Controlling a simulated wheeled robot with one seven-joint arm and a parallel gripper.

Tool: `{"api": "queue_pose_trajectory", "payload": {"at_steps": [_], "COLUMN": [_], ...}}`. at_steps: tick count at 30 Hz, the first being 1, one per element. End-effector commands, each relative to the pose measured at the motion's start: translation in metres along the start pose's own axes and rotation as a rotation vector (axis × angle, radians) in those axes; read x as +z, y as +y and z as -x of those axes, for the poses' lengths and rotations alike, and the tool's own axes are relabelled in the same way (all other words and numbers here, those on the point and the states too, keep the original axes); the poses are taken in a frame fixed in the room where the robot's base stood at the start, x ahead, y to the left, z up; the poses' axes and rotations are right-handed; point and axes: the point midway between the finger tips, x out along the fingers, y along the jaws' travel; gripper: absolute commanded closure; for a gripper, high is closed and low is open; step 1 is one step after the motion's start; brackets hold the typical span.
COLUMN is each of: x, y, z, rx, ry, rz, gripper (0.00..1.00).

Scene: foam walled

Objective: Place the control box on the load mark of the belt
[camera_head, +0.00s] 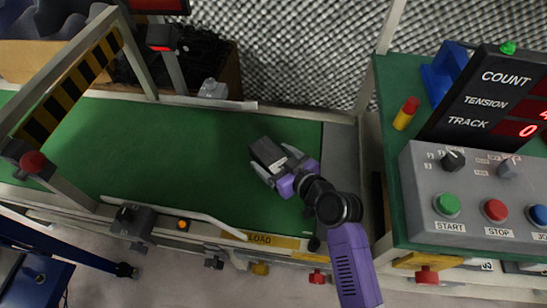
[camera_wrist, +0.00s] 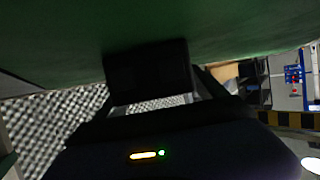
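A small dark grey box (camera_head: 266,152), which I take for the control box, is between the fingers of my gripper (camera_head: 275,165). It is over the right part of the green belt (camera_head: 170,150). In the wrist view the box (camera_wrist: 148,70) is a dark block between the fingers, set against the green belt (camera_wrist: 225,28). I cannot tell whether the box touches the belt. The yellow LOAD label (camera_head: 262,240) is on the belt's front edge, below and slightly left of the gripper in the head view.
A grey panel (camera_head: 470,205) with START and STOP buttons stands right, below a black count display (camera_head: 490,100). A striped frame (camera_head: 70,85) spans the belt at left. Curved guide rails (camera_head: 180,212) edge the belt. The belt's middle is clear.

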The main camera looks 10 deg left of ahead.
Motion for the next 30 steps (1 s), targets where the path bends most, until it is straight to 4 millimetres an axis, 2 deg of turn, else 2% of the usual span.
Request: {"api": "queue_pose_trajectory", "payload": {"at_steps": [8, 15, 21, 30], "x": [-0.003, -0.004, -0.003, -0.002], "y": [0.000, 0.000, 0.000, 0.000], "z": [0.005, 0.044, 0.069, 0.076], "rx": [0.001, 0.002, 0.001, 0.000], "ry": [0.000, -0.001, 0.000, 0.000], "rz": [-0.001, -0.003, -0.002, 0.000], "gripper": [0.18, 0.18, 0.18, 0.18]}}
